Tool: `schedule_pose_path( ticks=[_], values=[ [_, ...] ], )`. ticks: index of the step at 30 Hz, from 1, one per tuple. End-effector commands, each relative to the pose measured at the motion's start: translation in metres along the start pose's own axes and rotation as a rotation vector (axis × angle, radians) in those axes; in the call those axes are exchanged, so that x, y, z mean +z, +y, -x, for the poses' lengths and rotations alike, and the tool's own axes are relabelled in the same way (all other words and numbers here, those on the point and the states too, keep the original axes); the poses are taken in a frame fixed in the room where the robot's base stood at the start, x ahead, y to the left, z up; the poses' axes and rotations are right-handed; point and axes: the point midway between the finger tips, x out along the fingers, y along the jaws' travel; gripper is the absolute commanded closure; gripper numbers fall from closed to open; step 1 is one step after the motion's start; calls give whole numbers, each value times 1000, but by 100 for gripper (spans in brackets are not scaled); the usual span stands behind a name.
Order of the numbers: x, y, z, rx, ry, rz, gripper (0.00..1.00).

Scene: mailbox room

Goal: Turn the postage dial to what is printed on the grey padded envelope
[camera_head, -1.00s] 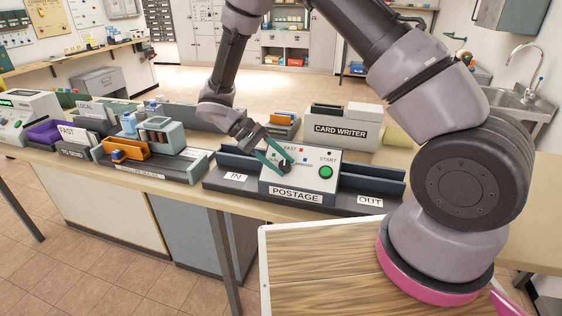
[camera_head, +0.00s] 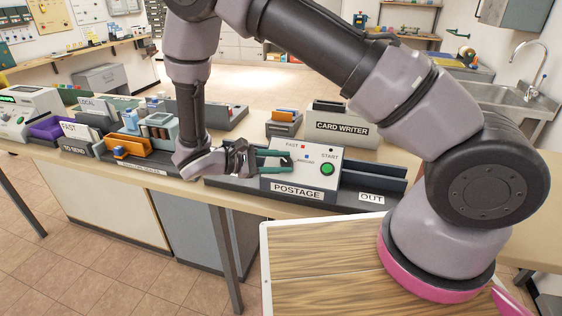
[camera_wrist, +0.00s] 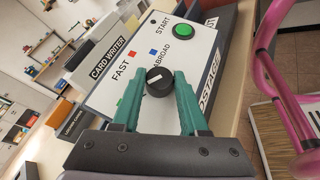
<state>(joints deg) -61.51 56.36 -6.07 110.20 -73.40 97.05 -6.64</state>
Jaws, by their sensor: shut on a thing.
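The postage machine (camera_head: 330,185) has a white sloped panel with a green START button (camera_head: 327,169) and a red square marked FAST (camera_head: 302,146). In the wrist view its black dial (camera_wrist: 159,81) carries a pale mark. A blue square marked ABROAD (camera_wrist: 153,52) and a green square (camera_wrist: 119,102) also show around it. Which square the mark points at is unclear. My gripper (camera_head: 286,159) comes from the left and is shut on the dial; its teal fingers (camera_wrist: 160,92) lie on either side of it. I cannot pick out the grey padded envelope.
The IN side is hidden behind my gripper; the OUT tray (camera_head: 372,180) lies right of the panel. The card writer (camera_head: 342,127) stands behind.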

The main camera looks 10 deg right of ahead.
Motion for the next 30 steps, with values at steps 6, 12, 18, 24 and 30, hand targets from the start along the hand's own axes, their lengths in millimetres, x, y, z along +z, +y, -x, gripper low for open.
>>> schedule_pose_path(
  ticks=[6, 12, 18, 24, 30],
  values=[
    [0, 0, 0, 60, 5, 37, 100],
    [0, 0, 0, 78, 7, 48, 100],
    [0, 0, -1, 79, 7, 49, 100],
    [0, 0, -1, 79, 7, 49, 38],
    [0, 0, 0, 78, 6, 49, 28]
  ],
)
